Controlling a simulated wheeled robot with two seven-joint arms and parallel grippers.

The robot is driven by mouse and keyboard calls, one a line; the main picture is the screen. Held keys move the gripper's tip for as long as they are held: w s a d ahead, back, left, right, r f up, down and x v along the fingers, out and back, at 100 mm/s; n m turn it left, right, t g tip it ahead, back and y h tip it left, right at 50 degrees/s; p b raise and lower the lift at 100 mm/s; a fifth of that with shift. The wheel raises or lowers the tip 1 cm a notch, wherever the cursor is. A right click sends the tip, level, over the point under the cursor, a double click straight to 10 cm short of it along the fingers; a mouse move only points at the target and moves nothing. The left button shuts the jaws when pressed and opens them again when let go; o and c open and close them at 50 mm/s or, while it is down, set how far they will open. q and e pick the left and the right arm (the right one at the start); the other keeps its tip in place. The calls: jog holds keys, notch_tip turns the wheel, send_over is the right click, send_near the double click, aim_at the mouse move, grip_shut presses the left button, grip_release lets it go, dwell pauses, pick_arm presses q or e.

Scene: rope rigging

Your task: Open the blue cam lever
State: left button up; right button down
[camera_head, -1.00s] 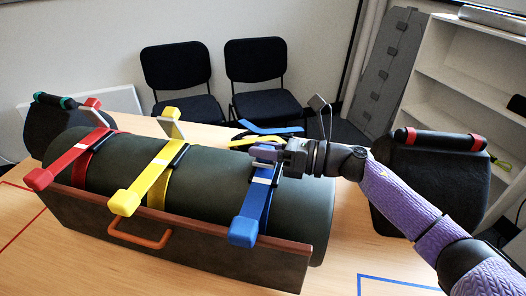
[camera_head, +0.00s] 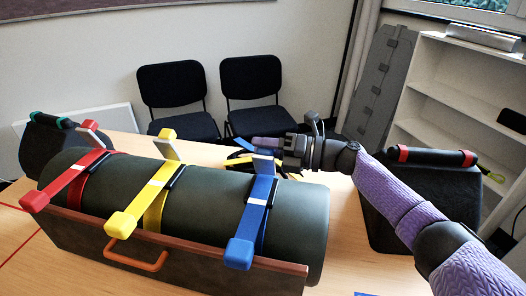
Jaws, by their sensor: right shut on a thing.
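The blue cam lever (camera_head: 263,164) stands up from the blue strap (camera_head: 256,205) on the dark green roll, its grey plate showing below my fingers. My right gripper (camera_head: 267,145) reaches in from the right, behind and above the strap. It is shut on the upper end of the blue cam lever, whose tip is mostly hidden by the purple fingers. The yellow lever (camera_head: 168,147) and the red lever (camera_head: 90,130) stand upright on their own straps. My left gripper is not in view.
A dark bag (camera_head: 400,215) with a red-ended handle stands at the right. Another dark bag (camera_head: 45,150) is at the far left. Bare table shows front left.

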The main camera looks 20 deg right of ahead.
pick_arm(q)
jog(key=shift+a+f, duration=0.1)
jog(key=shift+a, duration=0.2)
pick_arm(e)
jog(key=shift+w+d+m, duration=0.15)
jog(key=shift+w+m, duration=0.1)
jog(key=shift+m, duration=0.15)
jog(key=shift+c, duration=2)
grip_release()
jog(key=shift+d, duration=0.15)
jog(key=v, duration=0.8)
jog(key=shift+s+d, duration=0.25)
jog(key=shift+d, duration=0.05)
jog(key=shift+s+d, duration=0.25)
jog(key=shift+d, duration=0.15)
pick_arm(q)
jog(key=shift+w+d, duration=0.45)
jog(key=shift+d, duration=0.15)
